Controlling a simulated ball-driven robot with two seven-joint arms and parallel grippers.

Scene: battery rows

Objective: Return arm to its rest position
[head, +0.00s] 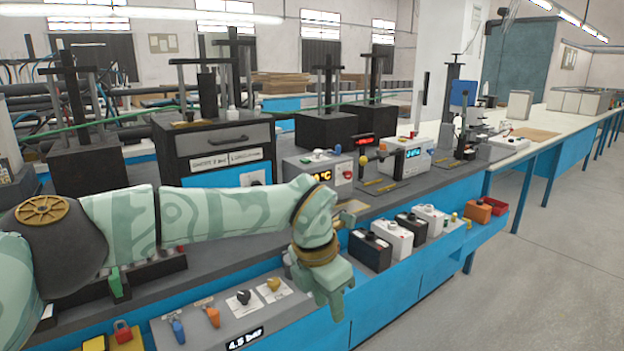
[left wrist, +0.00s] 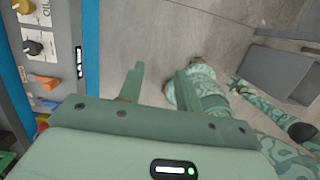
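My left arm comes in from the left of the head view and reaches across the bench. My left gripper (head: 328,290) hangs at the bench's front edge, in front of the control panel and left of the battery row. In the left wrist view the two fingers of my left gripper (left wrist: 158,80) stand apart with only grey floor between them, so it is open and empty. My right gripper does not show in the head view.
A black battery (head: 370,250) and white batteries (head: 391,237) stand in a row on the blue front ledge. A panel with orange, blue, black and yellow knobs (head: 228,314) lies left of the gripper. Grey floor (head: 510,290) is free at right.

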